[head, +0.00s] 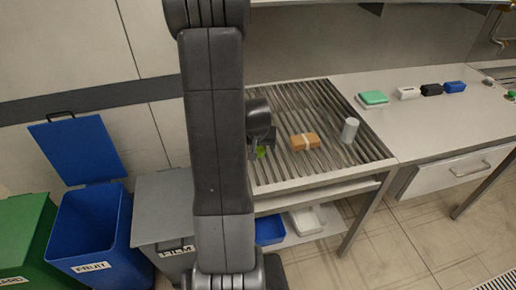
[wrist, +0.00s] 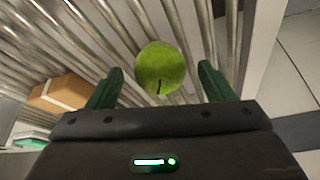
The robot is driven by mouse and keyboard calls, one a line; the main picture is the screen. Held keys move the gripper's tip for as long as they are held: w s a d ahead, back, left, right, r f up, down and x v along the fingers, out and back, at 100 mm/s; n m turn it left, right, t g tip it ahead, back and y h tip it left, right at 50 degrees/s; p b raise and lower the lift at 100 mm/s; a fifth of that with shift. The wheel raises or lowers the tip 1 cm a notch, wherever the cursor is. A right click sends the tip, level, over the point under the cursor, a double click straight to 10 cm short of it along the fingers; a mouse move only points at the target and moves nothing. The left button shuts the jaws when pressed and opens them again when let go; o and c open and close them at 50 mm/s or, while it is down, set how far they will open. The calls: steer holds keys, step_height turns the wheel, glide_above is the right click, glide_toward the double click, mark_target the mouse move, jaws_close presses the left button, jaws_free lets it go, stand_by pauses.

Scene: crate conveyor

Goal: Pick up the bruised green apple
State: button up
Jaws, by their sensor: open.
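A green apple (wrist: 160,68) with a dark stem mark lies on the metal rollers, in the middle of the wrist view. In the head view only a bit of the green apple (head: 261,151) shows, beside my arm and under my gripper. My gripper (wrist: 160,85) is open, with one dark green finger on each side of the apple's near edge. The fingers look apart from the apple. I cannot make out a bruise on the side that shows. In the head view my gripper (head: 262,140) is partly hidden by my arm.
A brown box (head: 305,142) with a pale band and a grey-white cylinder (head: 350,130) stand on the roller conveyor (head: 318,178). A green-topped block (head: 373,98) and small blocks lie on the counter right. Blue FRUIT bin (head: 92,235) stands at left.

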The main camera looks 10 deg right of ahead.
steer(key=shift+w+f, duration=0.15)
steer(key=shift+f, duration=0.2)
